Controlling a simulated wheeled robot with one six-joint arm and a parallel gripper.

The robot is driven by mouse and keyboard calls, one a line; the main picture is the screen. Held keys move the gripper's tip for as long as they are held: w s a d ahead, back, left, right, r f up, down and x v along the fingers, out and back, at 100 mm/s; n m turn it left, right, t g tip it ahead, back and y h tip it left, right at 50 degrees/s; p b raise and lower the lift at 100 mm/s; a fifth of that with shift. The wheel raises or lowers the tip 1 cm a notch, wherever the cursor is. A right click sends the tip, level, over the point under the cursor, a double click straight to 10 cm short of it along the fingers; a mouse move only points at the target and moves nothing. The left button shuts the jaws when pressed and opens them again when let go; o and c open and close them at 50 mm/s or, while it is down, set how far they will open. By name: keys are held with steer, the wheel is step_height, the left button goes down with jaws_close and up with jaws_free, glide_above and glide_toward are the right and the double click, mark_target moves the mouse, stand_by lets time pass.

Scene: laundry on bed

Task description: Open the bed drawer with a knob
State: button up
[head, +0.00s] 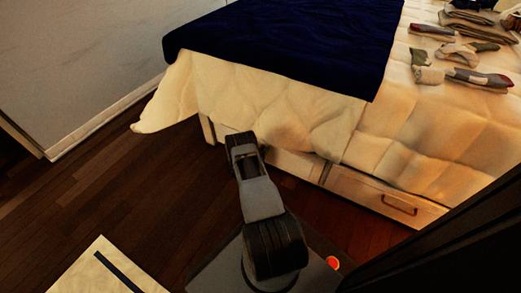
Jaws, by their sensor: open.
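The bed has white drawers low in its side. The right drawer front (375,193) has a bar-shaped metal handle (399,205) and looks shut. Another drawer front (292,163) is to its left, partly covered by the hanging cream quilt and partly hidden behind my arm. I cannot make out a knob on it. My arm (260,195) reaches up from my base toward this left drawer. The jaws of my gripper do not show; the arm's upper part hides what lies beyond it.
A dark blue blanket (290,38) and cream quilt (410,125) cover the bed. Several clothing items (462,52) lie at its right. Dark wooden floor (110,180) is clear on the left. A pale board with a dark stripe (97,272) is at bottom left.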

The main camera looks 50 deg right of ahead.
steer(key=shift+d, duration=0.15)
steer(key=shift+c, duration=0.4)
jaws_close()
